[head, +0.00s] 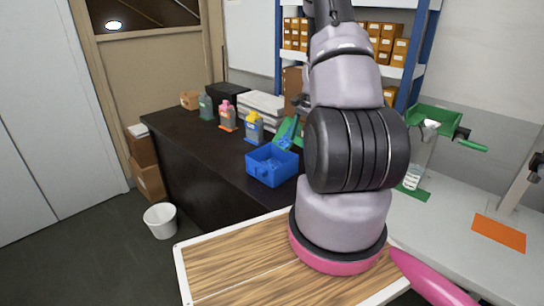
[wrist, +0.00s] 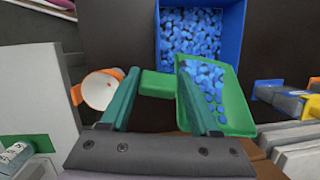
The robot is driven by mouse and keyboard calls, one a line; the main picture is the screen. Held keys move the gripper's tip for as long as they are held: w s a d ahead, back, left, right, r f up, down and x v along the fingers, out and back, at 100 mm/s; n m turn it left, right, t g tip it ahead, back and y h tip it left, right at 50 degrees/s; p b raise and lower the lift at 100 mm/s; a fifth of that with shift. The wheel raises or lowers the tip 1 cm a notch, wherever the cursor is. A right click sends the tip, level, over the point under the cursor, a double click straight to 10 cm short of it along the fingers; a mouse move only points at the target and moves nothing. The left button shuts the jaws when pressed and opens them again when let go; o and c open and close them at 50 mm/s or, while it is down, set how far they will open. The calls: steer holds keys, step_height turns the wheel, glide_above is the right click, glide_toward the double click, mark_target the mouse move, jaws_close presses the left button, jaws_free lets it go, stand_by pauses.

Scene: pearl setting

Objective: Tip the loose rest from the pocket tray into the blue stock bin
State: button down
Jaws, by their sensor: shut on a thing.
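The blue stock bin (head: 265,174) stands on the dark counter, and in the wrist view (wrist: 243,12) it holds many small blue pieces. The green pocket tray (wrist: 245,120) is just beside and partly over the bin's near edge, with several loose blue pieces (wrist: 208,85) on it. My gripper (wrist: 160,75) is shut on the tray's green handle (wrist: 158,85), and the tray reaches out to the right of the fingers. In the head view the tray (head: 287,130) looks tilted, with blue pieces at its lower end by the bin; my arm hides most of the gripper.
Bottles with grey, pink and yellow (head: 254,120) tops stand along the counter behind the bin. A green hopper (head: 433,117) stands above a clear bottle on the light bench at right. A wooden board (head: 235,262) lies in front. A white bucket (head: 161,220) is on the floor.

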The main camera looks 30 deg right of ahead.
steer(key=shift+a+r+h, duration=0.3)
steer(key=shift+a+h, duration=0.25)
steer(key=shift+h, duration=0.35)
steer(key=a+t+h, duration=0.1)
steer(key=a+h, duration=0.5)
steer(key=h, duration=0.1)
steer(key=shift+s+r, duration=0.15)
steer(key=shift+s, duration=0.3)
steer(key=d+y, duration=0.1)
steer(key=y, duration=0.1)
steer(key=shift+w+d+r+y, duration=0.1)
steer(key=shift+d+y, duration=0.3)
